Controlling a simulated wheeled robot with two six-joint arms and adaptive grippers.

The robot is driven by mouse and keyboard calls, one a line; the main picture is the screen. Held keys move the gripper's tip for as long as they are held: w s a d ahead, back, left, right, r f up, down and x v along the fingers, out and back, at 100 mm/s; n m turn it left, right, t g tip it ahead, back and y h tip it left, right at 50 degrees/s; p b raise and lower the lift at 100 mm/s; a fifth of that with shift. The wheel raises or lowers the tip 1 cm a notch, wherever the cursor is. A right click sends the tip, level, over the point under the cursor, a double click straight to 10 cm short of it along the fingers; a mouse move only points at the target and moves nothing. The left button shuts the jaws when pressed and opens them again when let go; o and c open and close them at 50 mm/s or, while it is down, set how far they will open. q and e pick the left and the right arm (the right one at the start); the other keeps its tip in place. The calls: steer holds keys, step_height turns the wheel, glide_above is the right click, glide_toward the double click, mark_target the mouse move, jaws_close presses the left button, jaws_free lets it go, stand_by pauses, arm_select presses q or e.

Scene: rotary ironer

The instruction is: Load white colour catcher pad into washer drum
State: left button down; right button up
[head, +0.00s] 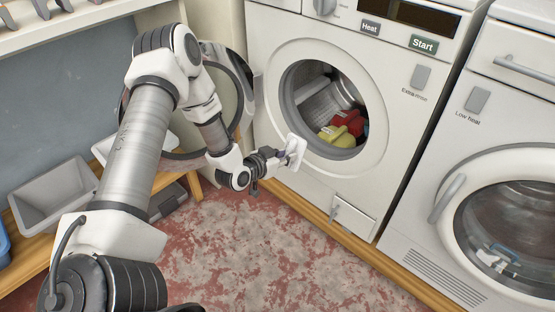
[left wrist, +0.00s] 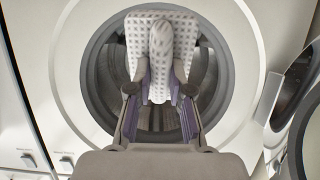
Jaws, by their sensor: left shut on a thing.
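The white colour catcher pad (head: 295,149) is held in my left gripper (head: 279,154), just outside the washer drum (head: 326,101) at its lower left in the head view. In the left wrist view the pad (left wrist: 185,30) shows a dotted pattern and is pinched between the fingers of the left gripper (left wrist: 160,88), in front of the round drum opening (left wrist: 100,75). The washer door (head: 240,92) stands open to the left. Red and yellow cloths (head: 342,130) lie in the drum. My right gripper is not in view.
A second machine (head: 510,235) with a closed round door stands at the right. Grey bins (head: 55,188) sit on a low wooden shelf at the left. A small flap (head: 352,217) stands out below the drum. The mottled red floor (head: 260,250) is clear.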

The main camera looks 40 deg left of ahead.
arm_select(q)
steer(key=w+d+b, duration=0.2)
steer(key=w+b, duration=0.7)
steer(key=w, duration=1.6)
steer(key=shift+b, duration=0.4)
steer(key=c, duration=1)
jaws_free()
steer(key=v, duration=1.2)
